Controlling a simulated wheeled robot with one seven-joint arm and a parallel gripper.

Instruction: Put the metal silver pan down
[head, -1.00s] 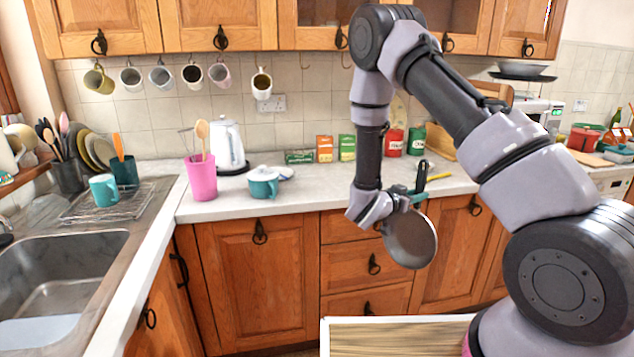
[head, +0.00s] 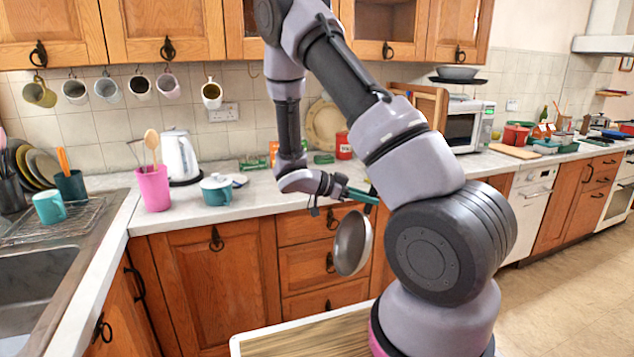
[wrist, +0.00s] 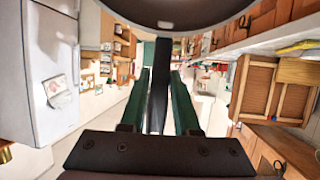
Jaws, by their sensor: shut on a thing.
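The metal silver pan (head: 352,244) hangs from my gripper (head: 361,195) in the head view, in front of the lower drawers and below the counter edge. It is tilted steeply, and its round bowl is seen partly from the side. In the wrist view my gripper's green fingers (wrist: 161,98) are shut on the pan's dark handle, which runs between them. The pan's dark, rounded edge (wrist: 165,12) fills the top of the wrist view. The pan touches no surface that I can see.
The white counter (head: 262,200) runs along the wall. A microwave (head: 468,125) and red pot (head: 515,135) stand right. Bare counter shows between pot and arm.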

